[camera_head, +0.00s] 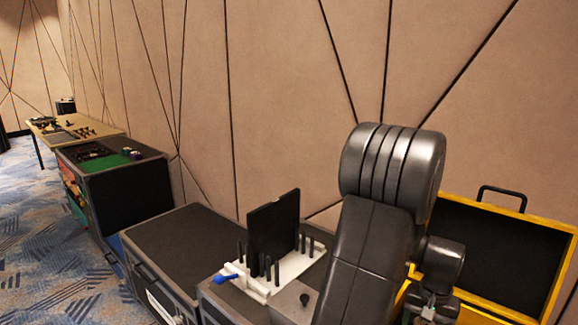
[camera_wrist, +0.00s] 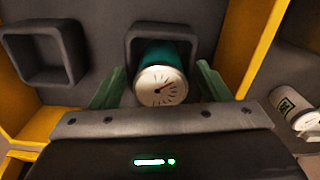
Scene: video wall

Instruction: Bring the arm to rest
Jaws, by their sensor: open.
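My gripper (camera_wrist: 160,82) is open in the wrist view, with one green finger on each side of a teal cylinder (camera_wrist: 166,54) with a white dial face (camera_wrist: 161,86). Gaps show between the fingers and the cylinder. The cylinder sits in a dark square socket (camera_wrist: 137,36). In the head view my dark arm reaches down over the yellow-edged case (camera_head: 553,270). It hides much of the case, and the fingers cannot be made out clearly there.
An empty dark socket (camera_wrist: 43,55) is left of the cylinder, and a white cylindrical item (camera_wrist: 293,106) is at the right. In the head view a white rack (camera_head: 312,258) with black pegs holds an upright black panel (camera_head: 272,228). A dark cabinet top (camera_head: 170,250) is clear.

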